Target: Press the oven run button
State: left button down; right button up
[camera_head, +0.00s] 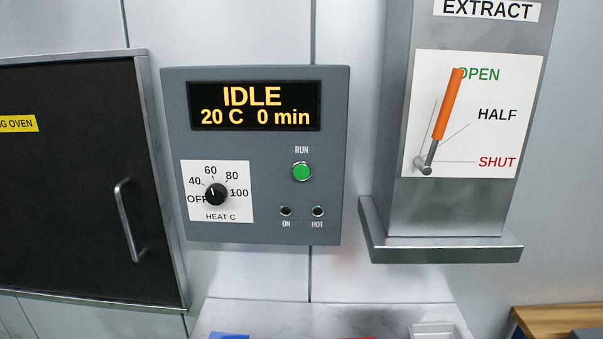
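The oven control panel (260,220) is a grey box on the wall in the middle of the head view. Its round green run button (302,171) sits under the label RUN, right of the panel's centre. The display (255,106) reads IDLE, 20 C, 0 min. The black heat knob (215,194) is on a white dial plate at lower left, its pointer between OFF and 60, close to 40. The ON and HOT lamps (302,211) look dark. Neither of my grippers is in view.
The dark oven door (75,190) with a vertical handle (129,221) is at left, closed. An extract unit (450,215) with an orange lever (448,104) pointing at OPEN stands out at right. A pale worktop (330,315) lies below, with blue and red items cut off.

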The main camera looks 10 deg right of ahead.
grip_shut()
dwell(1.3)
